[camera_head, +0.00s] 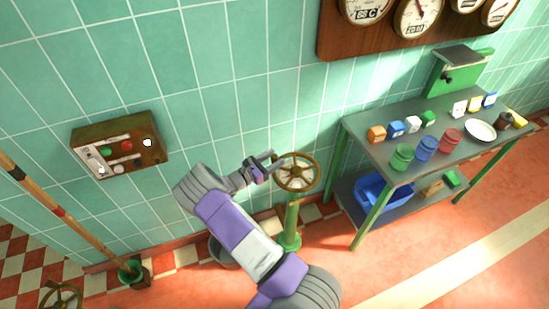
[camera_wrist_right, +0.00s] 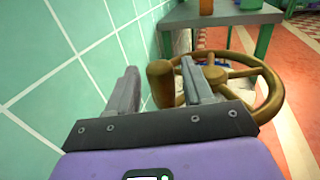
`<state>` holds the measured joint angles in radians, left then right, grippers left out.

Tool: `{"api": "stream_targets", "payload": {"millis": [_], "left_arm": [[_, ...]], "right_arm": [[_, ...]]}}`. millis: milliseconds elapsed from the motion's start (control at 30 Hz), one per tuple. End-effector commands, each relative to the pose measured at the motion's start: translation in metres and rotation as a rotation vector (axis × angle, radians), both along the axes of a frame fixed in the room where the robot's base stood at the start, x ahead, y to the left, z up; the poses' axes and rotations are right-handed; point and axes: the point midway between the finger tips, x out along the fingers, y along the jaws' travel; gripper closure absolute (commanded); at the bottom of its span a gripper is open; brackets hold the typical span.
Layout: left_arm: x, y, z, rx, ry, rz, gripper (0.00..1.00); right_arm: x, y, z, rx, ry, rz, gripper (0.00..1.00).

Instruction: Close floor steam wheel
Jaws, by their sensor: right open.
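A brass-coloured spoked wheel (camera_head: 296,172) sits on top of a green floor post (camera_head: 291,225) beside the tiled wall. My right gripper (camera_head: 268,163) is at the wheel's left edge, with its fingers pointing towards it. In the right wrist view the wheel (camera_wrist_right: 268,92) lies ahead and to the right, and its upright knob (camera_wrist_right: 160,84) shows between the two spread fingers of the gripper (camera_wrist_right: 160,68). The fingers are apart, and I cannot tell whether either touches the knob. My left gripper is not in view.
A green-legged table (camera_head: 372,118) with small coloured boxes and cups stands to the right. A control box (camera_head: 120,145) is on the wall at left. A second wheel (camera_head: 62,297) shows at the bottom left, near a striped pole (camera_head: 65,215). Open red floor (camera_head: 400,255) lies at the lower right.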

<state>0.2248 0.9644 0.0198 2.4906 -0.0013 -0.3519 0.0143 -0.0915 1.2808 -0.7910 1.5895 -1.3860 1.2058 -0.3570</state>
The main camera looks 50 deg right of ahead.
Motion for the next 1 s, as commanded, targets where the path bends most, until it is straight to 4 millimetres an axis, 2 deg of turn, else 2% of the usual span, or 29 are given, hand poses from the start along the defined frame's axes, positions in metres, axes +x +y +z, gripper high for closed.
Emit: {"api": "stream_targets", "payload": {"millis": [200,400,1000], "left_arm": [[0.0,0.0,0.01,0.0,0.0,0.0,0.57],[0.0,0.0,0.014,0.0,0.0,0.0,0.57],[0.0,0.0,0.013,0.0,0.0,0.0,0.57]], "right_arm": [[0.009,0.038,0.002,0.002,0.0,0.005,0.49],[0.014,0.06,0.001,0.001,-0.001,0.004,0.49],[0.014,0.064,0.001,0.001,-0.001,0.002,0.49]]}}
